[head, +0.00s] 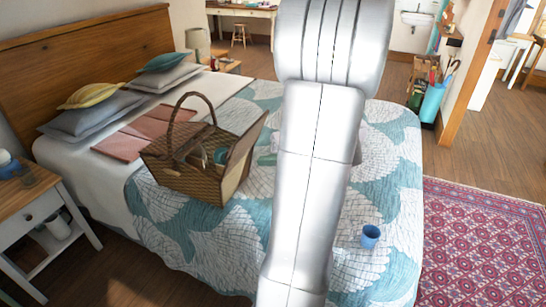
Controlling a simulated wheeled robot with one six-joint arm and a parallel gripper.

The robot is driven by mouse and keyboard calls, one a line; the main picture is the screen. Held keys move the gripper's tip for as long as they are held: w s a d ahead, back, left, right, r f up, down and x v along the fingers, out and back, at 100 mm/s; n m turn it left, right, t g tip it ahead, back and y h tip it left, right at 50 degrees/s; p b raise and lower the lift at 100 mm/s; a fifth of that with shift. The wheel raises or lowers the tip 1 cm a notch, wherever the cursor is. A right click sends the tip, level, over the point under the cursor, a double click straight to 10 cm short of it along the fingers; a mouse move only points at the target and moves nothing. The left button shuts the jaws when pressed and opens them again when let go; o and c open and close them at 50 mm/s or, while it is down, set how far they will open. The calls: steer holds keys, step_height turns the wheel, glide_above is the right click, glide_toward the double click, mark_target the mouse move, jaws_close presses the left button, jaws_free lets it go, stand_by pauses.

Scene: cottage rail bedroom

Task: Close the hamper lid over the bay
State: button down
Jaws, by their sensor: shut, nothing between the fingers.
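The wicker hamper (185,180) stands on the bed, left of my arm, with a tall arched handle over it. Its lid (243,158) is open, a flat panel tilted up and outward at the hamper's right side. The bay is uncovered beside it, and a teal item (221,155) shows inside. The rest of the bay's contents is too small to tell. My arm rises through the middle of the head view, to the right of the hamper and apart from the lid in the picture. My gripper is not in view.
The bed has a teal and white patterned quilt (225,235). A blue cup (370,236) stands on it right of my arm. Pink folded cloth (125,143) and pillows (95,112) lie behind the hamper. A nightstand (35,205) stands at left.

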mark_target(229, 155)
steer(key=shift+w+a+f+p, duration=0.15)
steer(key=shift+w+a, duration=0.35)
steer(key=shift+a, duration=0.85)
steer(key=shift+w+a+f+p, duration=0.15)
steer(key=shift+w+a, duration=0.3)
steer(key=shift+a, duration=0.85)
steer(key=shift+w+a+f+p, duration=0.15)
steer(key=shift+w+a, duration=0.35)
steer(key=shift+a, duration=0.85)
steer(key=shift+a+r+p, duration=0.1)
steer(key=shift+r+p, duration=0.15)
steer(key=shift+p, duration=0.05)
